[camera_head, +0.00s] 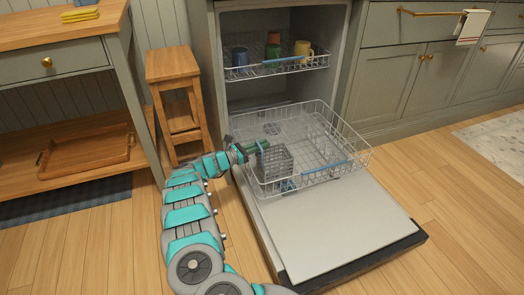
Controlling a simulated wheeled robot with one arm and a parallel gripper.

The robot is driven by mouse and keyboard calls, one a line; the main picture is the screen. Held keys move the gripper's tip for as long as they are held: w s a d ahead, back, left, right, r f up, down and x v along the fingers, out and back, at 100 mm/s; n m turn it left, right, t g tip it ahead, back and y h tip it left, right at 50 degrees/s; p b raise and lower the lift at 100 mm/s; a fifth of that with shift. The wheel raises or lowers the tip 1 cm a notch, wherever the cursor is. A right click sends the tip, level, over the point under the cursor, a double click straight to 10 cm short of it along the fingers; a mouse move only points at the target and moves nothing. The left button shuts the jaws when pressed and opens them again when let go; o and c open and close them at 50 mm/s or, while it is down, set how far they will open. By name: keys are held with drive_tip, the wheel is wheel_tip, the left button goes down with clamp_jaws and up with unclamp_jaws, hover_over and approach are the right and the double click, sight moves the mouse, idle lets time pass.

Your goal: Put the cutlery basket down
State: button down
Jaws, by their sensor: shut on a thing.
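The cutlery basket (275,163) is a small grey lattice box with a blue part at its upper left edge. It is at the left front of the pulled-out lower dishwasher rack (345,143), within the rack's outline. I cannot tell whether its bottom touches the rack. My gripper (258,147) reaches in from the left and is shut on the basket at its upper left edge. The fingertips are small and partly hidden. Something green shows at the gripper, close to the basket's top.
The dishwasher door (335,225) lies open below the rack. The upper rack (285,66) holds several cups and mugs. A wooden step stool (172,65) stands to the left, beside a wooden table (60,30) with a tray (85,152) on its lower shelf. The lower rack's right part looks empty.

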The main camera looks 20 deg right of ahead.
drive_tip(key=shift+f, duration=1.6)
drive_tip(key=c, duration=0.9)
unclamp_jaws()
drive_tip(key=shift+c, duration=0.2)
drive_tip(key=shift+r, duration=0.2)
